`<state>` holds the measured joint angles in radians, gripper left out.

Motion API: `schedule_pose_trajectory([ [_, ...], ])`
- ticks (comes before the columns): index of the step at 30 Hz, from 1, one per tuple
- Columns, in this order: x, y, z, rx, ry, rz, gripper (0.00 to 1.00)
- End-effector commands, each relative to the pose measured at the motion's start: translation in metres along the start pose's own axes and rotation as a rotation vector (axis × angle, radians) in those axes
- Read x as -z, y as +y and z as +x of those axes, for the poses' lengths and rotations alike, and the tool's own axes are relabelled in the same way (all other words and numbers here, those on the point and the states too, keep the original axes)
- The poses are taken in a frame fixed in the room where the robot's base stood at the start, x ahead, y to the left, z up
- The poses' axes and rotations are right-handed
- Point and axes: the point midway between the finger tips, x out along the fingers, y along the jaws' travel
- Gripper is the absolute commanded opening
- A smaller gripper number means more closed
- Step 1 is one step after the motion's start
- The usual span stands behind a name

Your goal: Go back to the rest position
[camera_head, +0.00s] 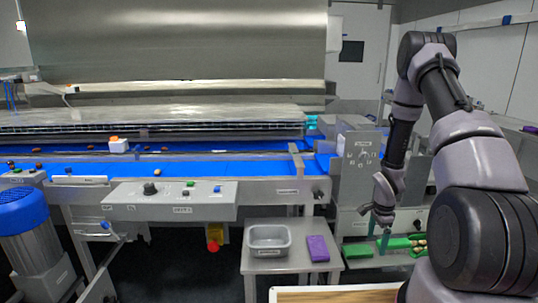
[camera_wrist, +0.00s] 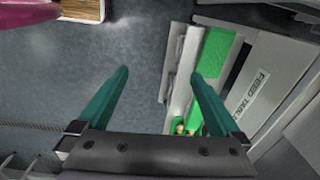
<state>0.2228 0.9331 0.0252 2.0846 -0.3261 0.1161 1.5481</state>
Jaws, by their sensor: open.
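My gripper (camera_head: 381,237) hangs at the right of the head view, beside the metal machine and above a low shelf with green trays. In the wrist view my gripper (camera_wrist: 158,75) shows two teal fingers spread wide apart with nothing between them. Below the fingers are the dark floor and the edge of the shelf. The fingertips are apart from the green tray (camera_wrist: 213,55). In the head view my arm reaches up from the lower right, bends over and comes down to the gripper.
A blue conveyor belt (camera_head: 230,165) carries several dates and a white box (camera_head: 118,146). A small table (camera_head: 291,260) holds a grey bin (camera_head: 269,252) and a purple cloth (camera_head: 318,248). The metal machine (camera_head: 356,190) stands close to the arm.

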Motion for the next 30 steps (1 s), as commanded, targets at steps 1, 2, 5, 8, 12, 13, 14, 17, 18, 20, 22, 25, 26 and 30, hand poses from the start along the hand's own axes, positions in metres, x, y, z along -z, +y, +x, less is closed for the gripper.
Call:
schedule_pose_trajectory([
  [1,0.0,-0.003,-0.009,0.008,0.004,-0.01,1.0],
  [2,0.0,-0.005,-0.013,0.011,0.006,-0.017,1.0],
  [5,0.001,-0.011,-0.032,0.024,0.015,-0.043,1.0],
  [8,0.001,-0.017,-0.057,0.042,0.026,-0.075,1.0],
  [12,-0.001,-0.025,-0.1,0.073,0.045,-0.132,1.0],
  [13,-0.001,-0.027,-0.111,0.081,0.049,-0.148,1.0],
  [14,-0.002,-0.028,-0.123,0.089,0.054,-0.164,1.0],
  [17,-0.007,-0.031,-0.172,0.125,0.073,-0.231,1.0],
  [18,-0.01,-0.03,-0.194,0.142,0.081,-0.26,1.0],
  [20,-0.015,-0.028,-0.226,0.165,0.091,-0.306,1.0],
  [22,-0.023,-0.022,-0.261,0.193,0.102,-0.361,1.0],
  [25,-0.034,-0.009,-0.309,0.234,0.117,-0.439,1.0],
  [26,-0.038,-0.005,-0.322,0.247,0.121,-0.463,1.0],
  [30,-0.057,0.023,-0.381,0.31,0.138,-0.576,1.0],
])
